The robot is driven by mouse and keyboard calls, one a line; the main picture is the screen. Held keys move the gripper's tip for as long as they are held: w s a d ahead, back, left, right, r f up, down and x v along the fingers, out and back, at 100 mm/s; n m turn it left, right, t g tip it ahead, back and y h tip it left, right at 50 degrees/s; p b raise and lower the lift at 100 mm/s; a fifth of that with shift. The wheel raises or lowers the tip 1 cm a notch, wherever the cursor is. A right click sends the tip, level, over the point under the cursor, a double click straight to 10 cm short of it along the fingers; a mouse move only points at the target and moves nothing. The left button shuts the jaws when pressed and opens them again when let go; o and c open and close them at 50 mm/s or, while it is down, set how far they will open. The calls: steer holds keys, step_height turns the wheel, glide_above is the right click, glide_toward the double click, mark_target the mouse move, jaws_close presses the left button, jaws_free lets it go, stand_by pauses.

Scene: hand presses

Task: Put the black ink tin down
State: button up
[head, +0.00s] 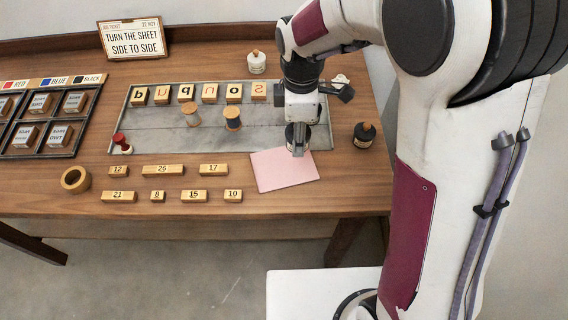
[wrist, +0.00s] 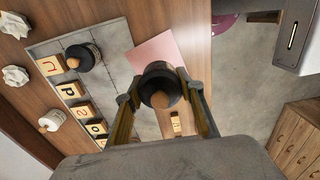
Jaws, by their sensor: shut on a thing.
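My gripper (head: 299,148) points down over the right end of the grey metal plate, by the pink sheet. It is shut on a dark round tin with a brown knob on its lid, the black ink tin (wrist: 158,82). In the wrist view the tin sits between both fingers; in the head view it is mostly hidden behind the gripper. I cannot tell whether its base touches the surface. The pink sheet (head: 286,174) lies just in front of it; it also shows in the wrist view (wrist: 158,47).
Another dark pot with a brown knob (head: 364,136) stands on the table to the right. The metal plate (head: 165,128) bears letter tiles and two spool-like pieces (head: 232,119). A white bottle (head: 256,63) stands behind it. Numbered wooden blocks (head: 194,196) lie in front.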

glide_above(296, 166)
steer(key=shift+f, duration=3.15)
steer(key=shift+f, duration=1.85)
steer(key=shift+f, duration=0.15)
steer(key=o, duration=1.3)
steer(key=shift+r, duration=0.2)
